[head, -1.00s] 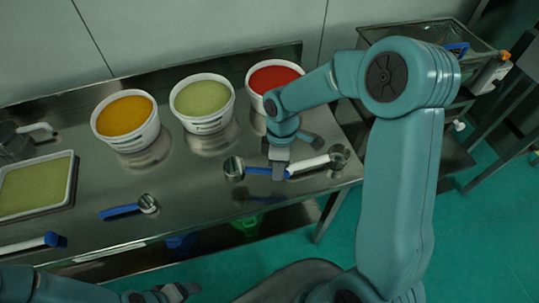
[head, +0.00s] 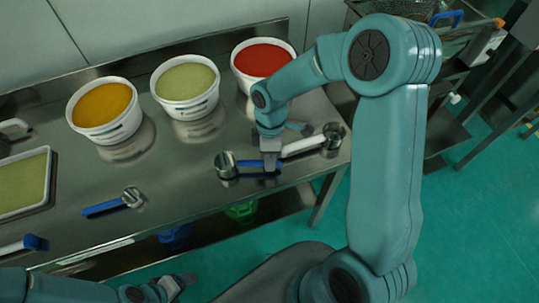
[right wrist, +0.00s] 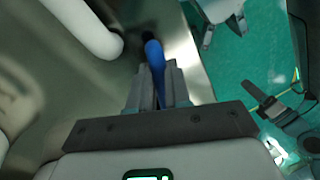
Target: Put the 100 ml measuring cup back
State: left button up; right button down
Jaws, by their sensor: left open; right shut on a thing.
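A steel measuring cup (head: 226,165) with a blue handle lies at or just above the steel table near its front edge. I cannot read its size. My right gripper (head: 270,165) is shut on its blue handle, pointing down from above. In the right wrist view, the blue handle (right wrist: 154,62) sits between the fingers (right wrist: 158,85); the cup's bowl is not visible there. My left gripper (head: 172,286) is open and empty at the bottom edge, low and in front of the table.
A white-handled cup (head: 332,138) lies just right of the held one. A smaller blue-handled cup (head: 131,197) lies left. Orange (head: 105,108), green (head: 186,85) and red (head: 262,58) tubs stand behind. A tray (head: 50,180) is far left. Bare table lies between.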

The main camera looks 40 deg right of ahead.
jog(key=shift+a+f, duration=0.1)
jog(key=shift+f, duration=0.35)
dwell(0.4)
jog(key=c, duration=0.5)
grip_release()
jog(key=shift+r, duration=0.1)
jog(key=shift+s+a+p+v, duration=0.2)
jog(key=shift+p+v, duration=0.65)
jog(key=shift+v, duration=0.3)
jog(key=shift+s+a+p+v, duration=0.1)
jog(key=shift+s+p+v, duration=0.05)
jog(key=shift+p+v, duration=0.85)
jog(key=shift+s+a+p+v, duration=0.2)
jog(key=shift+p+v, duration=0.5)
jog(key=shift+v, duration=0.55)
jog(key=shift+d+r, duration=0.1)
jog(key=shift+r, duration=0.05)
